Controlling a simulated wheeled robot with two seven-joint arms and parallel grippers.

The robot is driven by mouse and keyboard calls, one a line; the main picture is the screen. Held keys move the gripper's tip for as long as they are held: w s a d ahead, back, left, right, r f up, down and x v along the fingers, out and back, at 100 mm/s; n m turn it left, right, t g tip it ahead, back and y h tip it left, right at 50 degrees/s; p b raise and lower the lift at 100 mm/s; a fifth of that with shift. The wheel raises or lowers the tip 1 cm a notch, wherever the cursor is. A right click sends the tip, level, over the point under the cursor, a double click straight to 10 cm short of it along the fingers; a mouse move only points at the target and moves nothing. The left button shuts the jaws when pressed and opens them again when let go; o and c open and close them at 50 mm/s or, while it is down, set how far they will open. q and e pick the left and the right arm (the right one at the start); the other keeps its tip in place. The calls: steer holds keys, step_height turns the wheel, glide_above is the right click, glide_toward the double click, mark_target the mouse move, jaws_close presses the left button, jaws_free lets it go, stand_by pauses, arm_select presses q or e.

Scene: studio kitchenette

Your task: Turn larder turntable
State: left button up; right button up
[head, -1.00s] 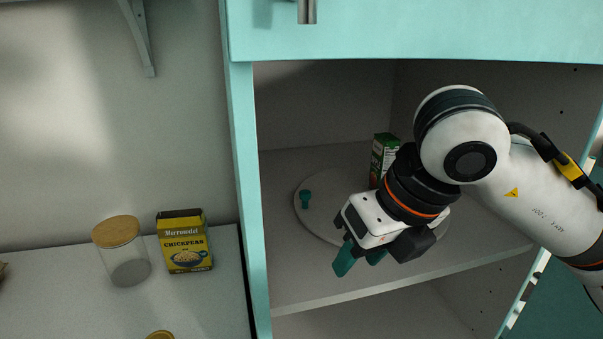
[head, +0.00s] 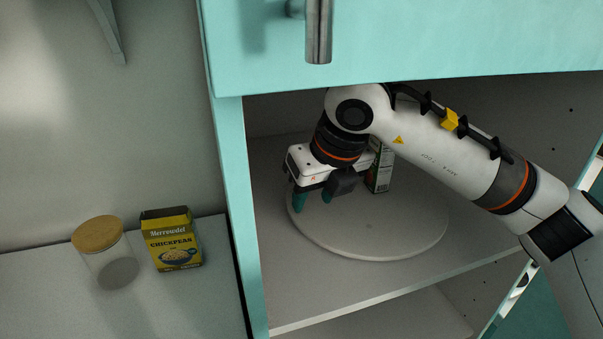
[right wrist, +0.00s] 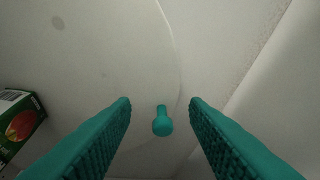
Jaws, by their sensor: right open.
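The larder turntable (head: 400,232) is a round pale disc lying on the cupboard shelf. It also fills the left of the right wrist view (right wrist: 95,75), with its curved rim in the middle. A small teal peg (right wrist: 162,122) stands near the rim and shows between my fingertips in that view. In the head view the peg is hidden behind my gripper. My right gripper (head: 313,203) is open over the turntable's left edge, teal fingers pointing down on either side of the peg's line. I cannot tell whether they touch it. My left gripper is not in view.
A carton (head: 380,168) stands on the turntable behind my right arm and also shows at the left of the wrist view (right wrist: 18,122). The cupboard's left side panel (head: 238,200) is close to my gripper. A chickpea box (head: 172,240) and a lidded jar (head: 110,255) stand on the counter outside.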

mark_target(302, 213)
steer(key=shift+w+a+r+p, duration=0.1)
steer(key=shift+w+a+p, duration=0.2)
steer(key=shift+w+a, duration=0.25)
steer(key=shift+w+a+r+p, duration=0.1)
steer(key=shift+w+a+p, duration=0.2)
steer(key=shift+w, duration=0.4)
steer(key=shift+w+a+f, duration=0.1)
steer(key=shift+w+f, duration=0.1)
steer(key=shift+f, duration=0.1)
steer(key=shift+w+f+p, duration=0.1)
steer(key=shift+f+p, duration=0.25)
steer(key=shift+f, duration=0.15)
jaws_close()
